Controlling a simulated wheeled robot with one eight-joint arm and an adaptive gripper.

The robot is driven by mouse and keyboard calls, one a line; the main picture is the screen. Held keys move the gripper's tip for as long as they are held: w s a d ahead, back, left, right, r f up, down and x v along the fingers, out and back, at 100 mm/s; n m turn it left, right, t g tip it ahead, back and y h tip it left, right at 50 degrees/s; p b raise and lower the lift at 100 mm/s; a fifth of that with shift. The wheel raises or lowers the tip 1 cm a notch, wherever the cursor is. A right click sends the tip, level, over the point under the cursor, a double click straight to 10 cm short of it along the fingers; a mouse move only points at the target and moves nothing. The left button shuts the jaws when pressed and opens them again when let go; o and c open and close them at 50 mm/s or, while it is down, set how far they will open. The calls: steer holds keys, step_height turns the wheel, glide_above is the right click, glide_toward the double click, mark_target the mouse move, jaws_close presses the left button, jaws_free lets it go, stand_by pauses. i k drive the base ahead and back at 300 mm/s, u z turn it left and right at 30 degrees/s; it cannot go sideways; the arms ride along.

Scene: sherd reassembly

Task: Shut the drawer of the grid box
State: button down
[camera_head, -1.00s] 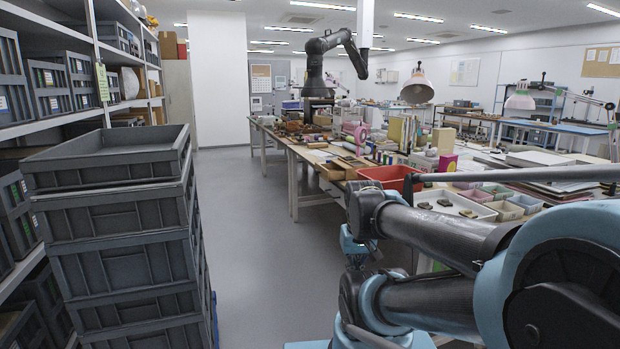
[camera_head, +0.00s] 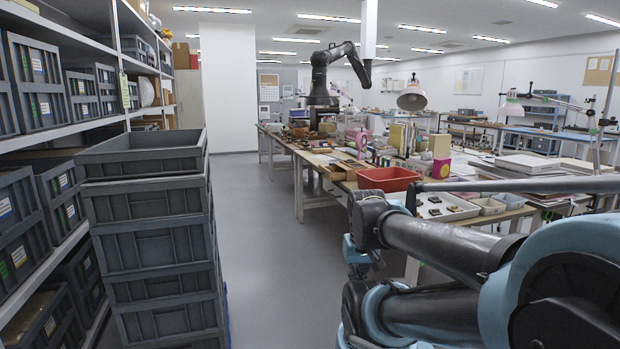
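I cannot make out the grid box or its drawer in the head view. The long worktable (camera_head: 327,189) on the right carries many small boxes and objects, too small to tell apart at this distance. My arm is folded across the lower right of the view. Its gripper is not visible, so I cannot see whether it holds anything.
Stacked grey crates (camera_head: 150,238) stand at the left, before a shelf (camera_head: 60,141) of more crates. A clear grey floor aisle (camera_head: 262,245) runs between crates and worktable. A red bin (camera_head: 388,180) and a white tray (camera_head: 425,212) lie on the table.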

mark_target(335, 172)
steer(key=u, duration=0.4)
steer(key=i, duration=1.6)
steer(key=z, duration=0.55)
